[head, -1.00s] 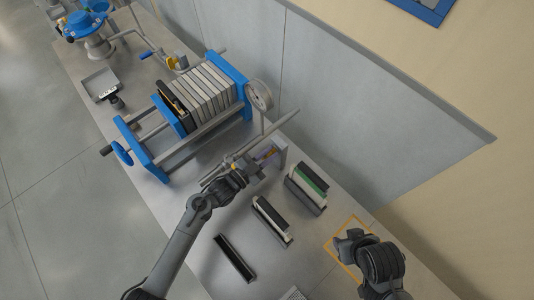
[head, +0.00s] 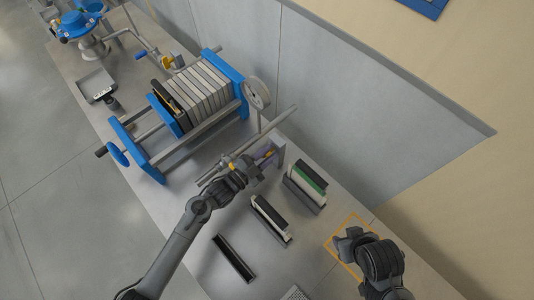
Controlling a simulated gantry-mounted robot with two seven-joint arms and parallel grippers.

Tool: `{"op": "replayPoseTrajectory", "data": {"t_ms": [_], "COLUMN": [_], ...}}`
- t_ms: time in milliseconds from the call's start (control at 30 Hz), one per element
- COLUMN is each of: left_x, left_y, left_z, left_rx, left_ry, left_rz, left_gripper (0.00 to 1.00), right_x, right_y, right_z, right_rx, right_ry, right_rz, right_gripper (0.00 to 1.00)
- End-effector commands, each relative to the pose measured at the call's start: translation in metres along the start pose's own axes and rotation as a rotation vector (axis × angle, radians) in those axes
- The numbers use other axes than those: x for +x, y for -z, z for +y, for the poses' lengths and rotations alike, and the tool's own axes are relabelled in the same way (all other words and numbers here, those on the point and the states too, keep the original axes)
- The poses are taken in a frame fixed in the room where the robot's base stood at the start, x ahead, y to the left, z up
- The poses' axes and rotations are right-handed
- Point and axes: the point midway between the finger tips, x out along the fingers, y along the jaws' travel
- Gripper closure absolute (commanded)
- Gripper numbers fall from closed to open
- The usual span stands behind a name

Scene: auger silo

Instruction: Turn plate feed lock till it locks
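The plate press (head: 138,147) has blue end frames, a row of grey plates (head: 197,92) and one black plate at its left end. A grey handwheel (head: 257,93) is at its right end and a blue handwheel (head: 118,154) at its left. A small grey bracket with yellow and purple parts (head: 271,153) stands right of the press, below a long grey bar (head: 245,146). I cannot tell which part is the feed lock. My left gripper (head: 253,164) is at this bracket; its fingers are too small and overlapped to read. My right gripper (head: 344,242) is apart, over an orange outline; its finger gap is unclear.
Slotted holders with dark, white and green plates (head: 306,184) (head: 271,218) and a black narrow tray (head: 233,259) lie on the bench near the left forearm. A scoop-like grey tray (head: 96,83) and a blue-topped device (head: 82,23) are farther left. A wall borders the bench.

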Motion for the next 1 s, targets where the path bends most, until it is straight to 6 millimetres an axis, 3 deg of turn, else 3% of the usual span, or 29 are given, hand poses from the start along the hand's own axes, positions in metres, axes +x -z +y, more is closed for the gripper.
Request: {"op": "replayPoseTrajectory", "data": {"t_ms": [100,467,1000], "left_x": [0.0,-0.005,-0.086], "left_y": [0.0,-0.001,-0.001], "left_z": [0.0,0.0,0.001], "left_rx": [-0.001,-0.001,0.0], "left_ry": [0.0,0.001,-0.001], "left_rz": [0.0,-0.001,-0.001], "left_gripper": [0.62,0.62,0.62], "right_x": [0.0,0.0,0.003], "right_y": [0.0,0.001,0.0], "right_z": [0.0,-0.002,-0.002], "right_rx": [0.001,0.008,0.007], "right_ry": [0.001,0.006,0.006], "right_rz": [0.0,0.002,0.002], "right_gripper": [0.57,0.57,0.57]}}
